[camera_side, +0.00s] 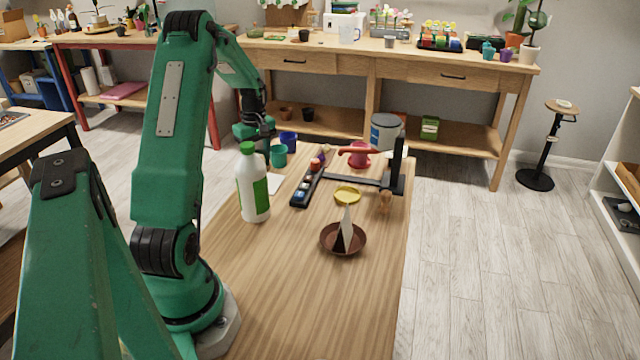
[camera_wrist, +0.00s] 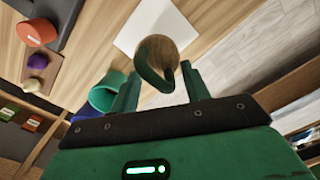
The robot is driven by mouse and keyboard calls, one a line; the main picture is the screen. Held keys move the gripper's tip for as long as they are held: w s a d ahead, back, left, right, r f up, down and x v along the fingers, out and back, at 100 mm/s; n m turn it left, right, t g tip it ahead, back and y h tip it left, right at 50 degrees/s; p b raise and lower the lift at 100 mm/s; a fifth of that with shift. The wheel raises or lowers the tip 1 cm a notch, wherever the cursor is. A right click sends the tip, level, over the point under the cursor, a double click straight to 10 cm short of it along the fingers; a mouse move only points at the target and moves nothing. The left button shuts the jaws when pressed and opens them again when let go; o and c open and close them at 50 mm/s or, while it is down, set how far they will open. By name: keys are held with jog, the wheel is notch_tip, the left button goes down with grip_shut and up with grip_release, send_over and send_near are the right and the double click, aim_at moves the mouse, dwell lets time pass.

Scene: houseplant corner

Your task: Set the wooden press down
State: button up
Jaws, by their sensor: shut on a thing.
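The wooden press (camera_wrist: 158,50) shows in the wrist view as a rounded wooden piece between the two fingers of my gripper (camera_wrist: 160,85). My gripper is shut on it. A white square card (camera_wrist: 128,38) lies on the table just beyond the press, and the press overlaps it in the picture. I cannot tell whether the press touches the card or table. In the side view my gripper (camera_side: 262,148) is behind the white bottle, over the table's far left part, and the press is not clearly seen. The card (camera_side: 273,184) shows beside the bottle.
A white bottle with a green cap (camera_side: 253,188) stands close to my gripper. A green pot (camera_side: 278,157) and a blue pot (camera_side: 288,139) are beside it. A dark tray (camera_side: 300,196) holds several small things. A brown saucer (camera_side: 328,250) stands nearer, with clear table in front.

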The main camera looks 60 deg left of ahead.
jog(key=shift+f, duration=2)
jog(key=shift+f, duration=0.1)
jog(key=o, duration=1)
jog(key=shift+o, duration=0.2)
notch_tip(320, 180, up, 12)
